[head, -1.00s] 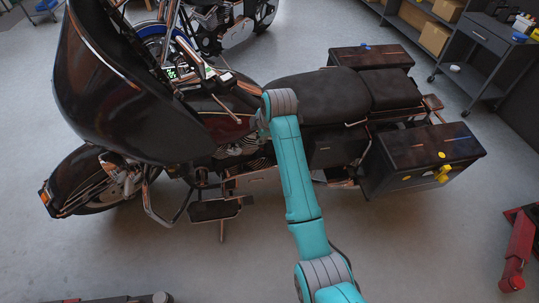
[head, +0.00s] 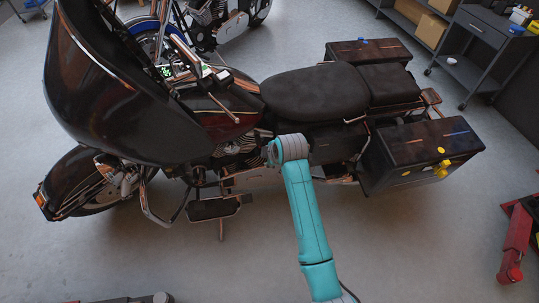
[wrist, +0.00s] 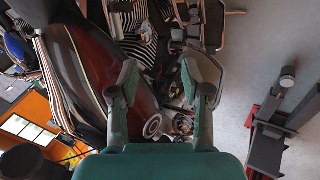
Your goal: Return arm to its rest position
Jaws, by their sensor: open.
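My gripper (wrist: 164,95) shows in the wrist view with its two fingers spread apart and nothing between them. It is open. In the head view my teal arm reaches up from the bottom edge toward the side of a dark motorcycle (head: 315,95), and the gripper itself is hidden behind the arm's end. In the wrist view the motorcycle's dark red tank (wrist: 95,75) and chrome engine parts lie beyond the fingers. I cannot tell how far the fingers are from them.
A black saddlebag (head: 400,170) with small yellow items sits at the motorcycle's right rear. A grey cart (head: 480,50) and shelves stand at the upper right. A red lift part (head: 517,240) is at the right edge. Grey floor (head: 420,250) is clear between.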

